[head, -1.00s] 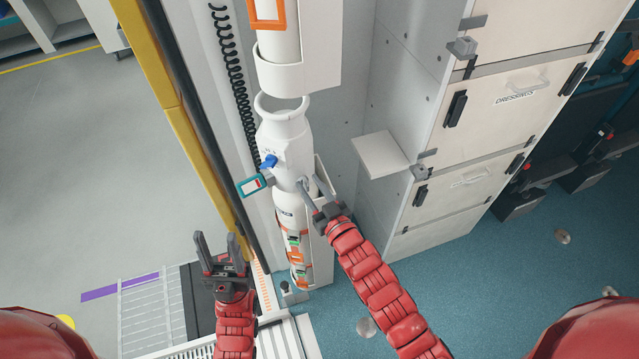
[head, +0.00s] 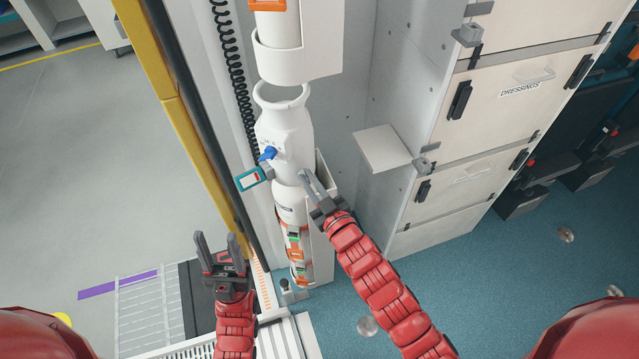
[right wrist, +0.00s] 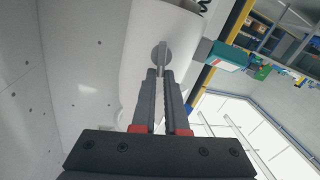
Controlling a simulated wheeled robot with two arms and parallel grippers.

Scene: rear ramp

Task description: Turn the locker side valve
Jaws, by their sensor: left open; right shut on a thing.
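A white cylinder (head: 288,140) stands upright in a white holder against the wall. A blue knob (head: 267,154) is on its front. In the right wrist view, a grey lever valve (right wrist: 162,62) with a round base sits on the white surface, on the locker side. My right gripper (head: 308,178) reaches the cylinder's right side, and its fingers, also in the wrist view (right wrist: 162,80), are shut on the lever. The fingers partly hide the lever. My left gripper (head: 221,246) is open and empty, apart from the cylinder at lower left.
A teal tag (head: 253,178) sticks out left of the cylinder. A small white shelf (head: 382,149) juts out to the right, beside the white lockers (head: 500,110). A yellow post (head: 172,95) stands at left. Blue floor (head: 470,280) is open at lower right.

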